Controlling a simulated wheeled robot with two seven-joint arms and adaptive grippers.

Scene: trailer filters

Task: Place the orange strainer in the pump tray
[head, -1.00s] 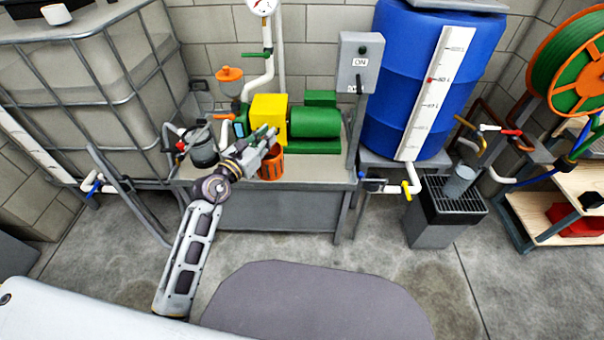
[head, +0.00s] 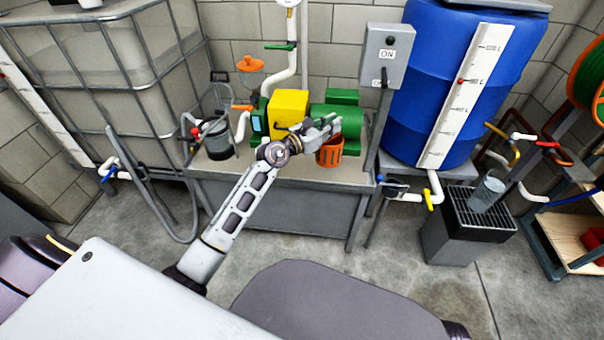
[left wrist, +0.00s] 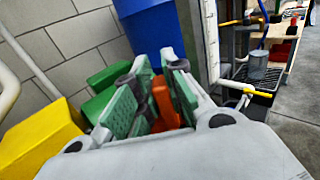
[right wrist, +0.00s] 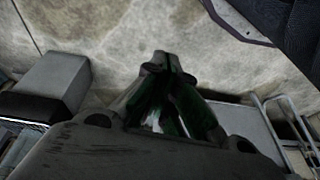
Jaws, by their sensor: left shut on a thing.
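The orange strainer (head: 330,152), a slotted basket, is in the jaws of my left gripper (head: 325,126) in front of the green motor (head: 335,112) of the pump. In the left wrist view the strainer (left wrist: 163,106) shows as an orange piece between the two green pads. The pump with its yellow block (head: 288,113) stands on a pale bench top (head: 285,173), which seems to be the pump tray. I cannot tell whether the strainer touches it. My right gripper (right wrist: 165,62) shows only in the right wrist view, its tips together, over the floor.
A dark strainer pot (head: 216,140) with a raised wire handle stands at the bench's left end. A grey switch post (head: 387,55) and a blue barrel (head: 440,80) stand to the right.

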